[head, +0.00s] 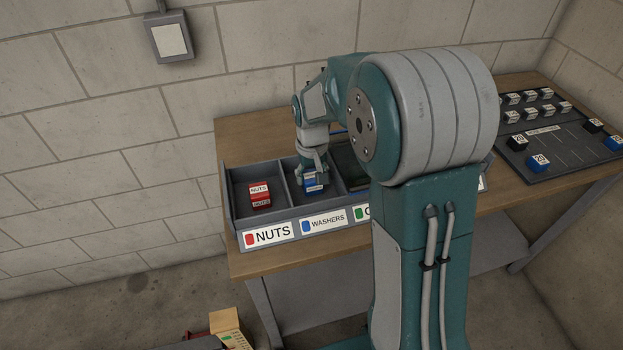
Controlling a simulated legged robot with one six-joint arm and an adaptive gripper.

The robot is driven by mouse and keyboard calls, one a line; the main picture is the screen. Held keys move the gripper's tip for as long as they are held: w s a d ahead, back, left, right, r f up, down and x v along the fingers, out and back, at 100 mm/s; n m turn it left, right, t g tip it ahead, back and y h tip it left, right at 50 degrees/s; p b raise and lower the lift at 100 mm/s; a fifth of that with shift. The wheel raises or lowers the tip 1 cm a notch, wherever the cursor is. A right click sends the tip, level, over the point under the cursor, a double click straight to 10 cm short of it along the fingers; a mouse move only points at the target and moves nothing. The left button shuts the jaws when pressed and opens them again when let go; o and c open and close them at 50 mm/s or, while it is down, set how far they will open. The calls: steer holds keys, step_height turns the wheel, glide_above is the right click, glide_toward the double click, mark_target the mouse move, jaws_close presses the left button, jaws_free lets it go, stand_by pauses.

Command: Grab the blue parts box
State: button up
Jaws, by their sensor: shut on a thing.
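The blue parts box (314,187) is in the compartment labelled WASHERS of the grey sorting tray (267,237). My gripper (313,174) reaches down into that compartment from above and is shut on the blue box. The gripper covers the upper part of the box. I cannot tell whether the box touches the compartment floor.
A red box (260,195) sits in the NUTS compartment on the left. My arm hides the tray's right part. A dark board (557,143) with small white-topped blocks lies on the bench's right. A wall box (170,36) hangs behind. An open carton (229,326) is below the bench.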

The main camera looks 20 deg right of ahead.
steer(key=s+d+r, duration=0.7)
steer(key=s+r, duration=0.5)
steer(key=shift+d, duration=0.15)
